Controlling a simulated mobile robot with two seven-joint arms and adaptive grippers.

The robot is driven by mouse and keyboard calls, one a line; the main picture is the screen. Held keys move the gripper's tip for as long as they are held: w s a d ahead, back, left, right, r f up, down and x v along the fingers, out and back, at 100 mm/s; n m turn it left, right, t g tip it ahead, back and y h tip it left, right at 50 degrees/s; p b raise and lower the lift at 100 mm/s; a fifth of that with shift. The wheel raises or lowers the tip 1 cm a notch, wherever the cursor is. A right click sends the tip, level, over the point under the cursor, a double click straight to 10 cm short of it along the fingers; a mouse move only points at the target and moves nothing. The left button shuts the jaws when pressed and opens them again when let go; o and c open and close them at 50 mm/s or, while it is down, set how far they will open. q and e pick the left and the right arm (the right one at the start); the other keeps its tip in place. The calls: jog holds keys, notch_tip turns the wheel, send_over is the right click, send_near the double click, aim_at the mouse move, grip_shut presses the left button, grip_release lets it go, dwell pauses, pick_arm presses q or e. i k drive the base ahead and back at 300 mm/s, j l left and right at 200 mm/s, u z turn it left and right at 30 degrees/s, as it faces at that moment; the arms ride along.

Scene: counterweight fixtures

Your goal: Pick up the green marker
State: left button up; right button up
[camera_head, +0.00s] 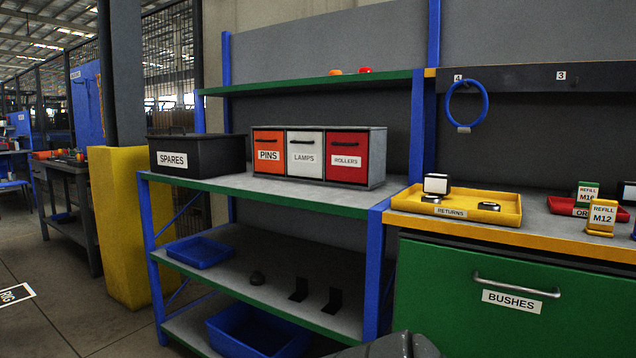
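I cannot make out a green marker in the head view. The green things I see are a small green card holder labelled REFILL M16 (588,189) on the right bench, the green BUSHES drawer (450,290) and the green shelf edges. No gripper fingers show. A dark grey part, likely of my own arm, rises at the bottom edge right of centre; I cannot tell which arm it belongs to.
A yellow RETURNS tray (400,203) holding several small items sits on the right bench, near a yellow REFILL M12 holder (602,216). The shelf unit carries a black SPARES bin (215,154), a drawer box (379,160) and blue trays (200,252). A yellow pillar (125,225) stands left.

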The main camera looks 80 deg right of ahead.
aim_at(586, 191)
jog(key=i+z, duration=0.2)
jog(key=z, duration=0.25)
jog(key=i+j+z, duration=0.1)
jog(key=z, duration=0.4)
jog(key=i+j+z, duration=0.15)
jog(key=z, duration=2.15)
jog(key=i+j, duration=0.05)
jog(key=j, duration=0.05)
